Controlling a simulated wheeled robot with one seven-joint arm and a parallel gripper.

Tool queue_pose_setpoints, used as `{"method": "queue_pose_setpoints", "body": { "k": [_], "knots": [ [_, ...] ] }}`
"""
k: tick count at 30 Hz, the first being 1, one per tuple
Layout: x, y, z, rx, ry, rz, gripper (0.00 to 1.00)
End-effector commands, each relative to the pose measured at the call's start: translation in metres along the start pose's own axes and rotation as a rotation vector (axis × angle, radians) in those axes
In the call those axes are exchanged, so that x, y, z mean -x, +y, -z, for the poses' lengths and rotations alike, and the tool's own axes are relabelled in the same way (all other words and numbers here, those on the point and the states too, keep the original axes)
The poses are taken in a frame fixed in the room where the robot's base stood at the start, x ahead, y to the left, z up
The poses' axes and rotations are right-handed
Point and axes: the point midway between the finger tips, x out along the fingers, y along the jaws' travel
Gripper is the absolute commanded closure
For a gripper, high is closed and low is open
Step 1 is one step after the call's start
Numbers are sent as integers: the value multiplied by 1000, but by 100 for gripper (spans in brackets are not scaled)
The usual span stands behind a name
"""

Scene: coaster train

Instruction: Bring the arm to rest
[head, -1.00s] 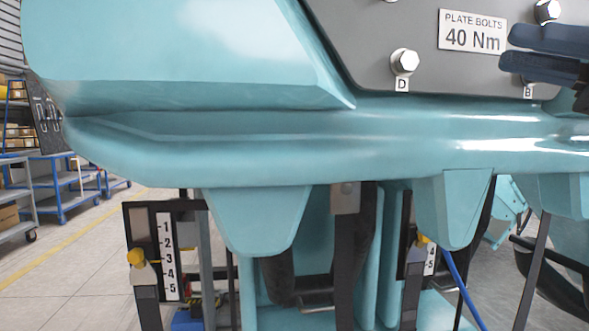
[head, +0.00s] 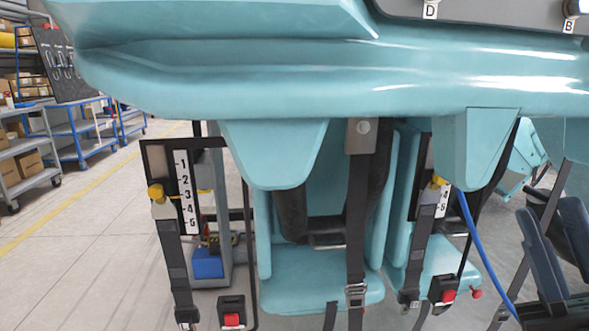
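My gripper (head: 548,208) is at the lower right edge of the head view, with its dark blue fingers pointing up. The two fingers stand apart with a gap between them, and I see nothing held there. The rest of my arm is mostly outside the picture. The gripper shows in front of the right part of the teal coaster train (head: 300,85), below its long body edge. I cannot tell how far it is from the train.
A blue cable (head: 478,240) runs down near my gripper. A numbered scale plate (head: 186,190) is at left. Blue carts (head: 75,135) stand behind, with clear floor (head: 80,260) at lower left.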

Motion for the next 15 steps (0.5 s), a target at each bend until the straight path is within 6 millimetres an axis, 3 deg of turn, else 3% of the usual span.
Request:
{"method": "queue_pose_setpoints", "body": {
  "k": [15],
  "knots": [
    [167, -52, 20, -427, -603, -7, 77]
  ]
}}
